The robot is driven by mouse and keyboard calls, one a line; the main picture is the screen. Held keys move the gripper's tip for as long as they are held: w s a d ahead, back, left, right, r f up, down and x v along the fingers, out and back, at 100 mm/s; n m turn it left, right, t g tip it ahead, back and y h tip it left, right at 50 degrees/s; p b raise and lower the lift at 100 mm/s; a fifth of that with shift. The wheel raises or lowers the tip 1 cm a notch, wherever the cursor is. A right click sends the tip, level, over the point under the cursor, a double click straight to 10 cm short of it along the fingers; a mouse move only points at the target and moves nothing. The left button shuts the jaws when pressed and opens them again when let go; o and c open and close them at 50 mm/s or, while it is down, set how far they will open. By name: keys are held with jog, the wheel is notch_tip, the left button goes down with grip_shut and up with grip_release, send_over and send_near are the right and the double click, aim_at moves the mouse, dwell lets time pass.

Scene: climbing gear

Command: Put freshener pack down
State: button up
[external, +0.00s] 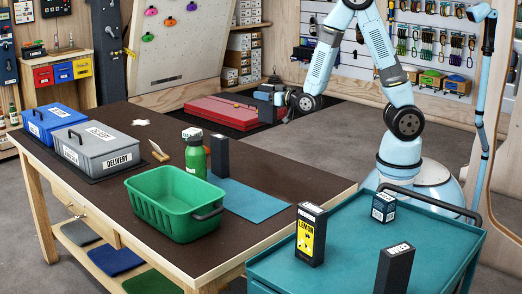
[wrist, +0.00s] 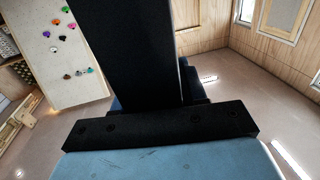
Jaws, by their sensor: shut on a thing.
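My gripper (external: 271,97) is at the end of my raised arm, beyond the far edge of the brown table, above the floor in the external view. It is shut on a dark boxy pack, seen small and partly hidden there. In the wrist view a broad black shape (wrist: 125,50) fills the upper middle, and I cannot tell whether it is the pack or a finger. No label on the held thing can be read, so I cannot confirm that it is the freshener pack. The fingertips are not clear in either view.
The brown table (external: 285,190) holds a green basket (external: 175,205), lidded grey and blue boxes, a green bottle (external: 195,155), a black box (external: 219,157) and a blue mat (external: 250,200). A teal trolley (external: 350,250) carries a lemon-labelled box (external: 311,235) and two other boxes.

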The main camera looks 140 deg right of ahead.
jog(key=w+a+n+t+y, duration=0.55)
jog(key=w+a, duration=0.65)
jog(key=w, duration=0.4)
jog(key=w+a+n+t+y, duration=0.45)
jog(key=w+a+t, duration=0.25)
jog(key=w+a, duration=0.6)
jog(key=w+a+n+y, duration=0.3)
jog(key=w+a+y, duration=0.15)
jog(key=a, duration=0.85)
jog(key=w+a+n+y, duration=0.3)
jog(key=a+n+y, duration=0.15)
jog(key=a, duration=0.85)
jog(key=w+a+n+y, duration=0.3)
jog(key=w+a+y, duration=0.15)
jog(key=a, duration=0.85)
notch_tip(320, 180, down, 9)
jog(key=shift+s+t+y, duration=0.3)
jog(key=shift+t+y, duration=0.05)
jog(key=shift+y, duration=0.1)
jog(key=o, duration=1.1)
